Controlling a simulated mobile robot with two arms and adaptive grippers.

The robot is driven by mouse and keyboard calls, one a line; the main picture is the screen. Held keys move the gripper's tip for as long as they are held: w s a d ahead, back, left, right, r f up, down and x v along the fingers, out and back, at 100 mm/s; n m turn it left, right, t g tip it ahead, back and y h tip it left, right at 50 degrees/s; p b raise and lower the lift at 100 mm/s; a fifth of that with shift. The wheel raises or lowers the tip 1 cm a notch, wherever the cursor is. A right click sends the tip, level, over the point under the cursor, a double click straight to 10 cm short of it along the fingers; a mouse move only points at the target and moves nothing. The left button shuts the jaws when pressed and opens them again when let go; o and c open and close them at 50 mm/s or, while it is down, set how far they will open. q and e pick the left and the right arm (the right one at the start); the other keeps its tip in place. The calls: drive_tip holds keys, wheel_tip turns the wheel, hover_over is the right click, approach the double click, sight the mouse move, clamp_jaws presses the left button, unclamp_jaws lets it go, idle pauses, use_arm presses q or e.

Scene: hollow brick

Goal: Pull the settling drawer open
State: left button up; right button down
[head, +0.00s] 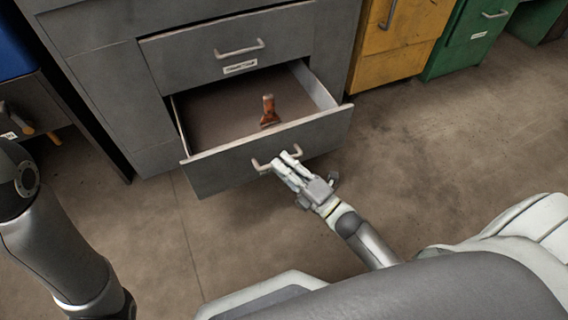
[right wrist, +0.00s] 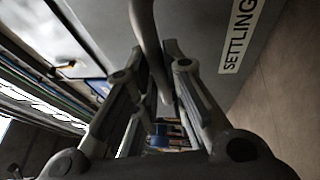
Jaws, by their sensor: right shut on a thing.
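The settling drawer (head: 235,168) is the lower drawer of the grey cabinet and stands well open. Its label (right wrist: 241,38) reads SETTLING in the right wrist view, beside its bar handle (right wrist: 146,40). The handle also shows on the drawer front in the head view (head: 262,166). My right gripper (head: 285,160) is shut on this handle; its fingers lie on both sides of the bar in the right wrist view (right wrist: 158,75). My left arm shows at the left of the head view, but its gripper is out of view.
A brown, brush-like tool (head: 268,110) stands inside the open drawer. The closed drawer above (head: 190,58) has its own handle and label. A yellow cabinet (head: 395,55) and a green cabinet (head: 462,45) stand to the right. The floor before the drawer is clear.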

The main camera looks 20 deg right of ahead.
drive_tip(key=c, duration=1.5)
unclamp_jaws()
drive_tip(key=v, duration=1.2)
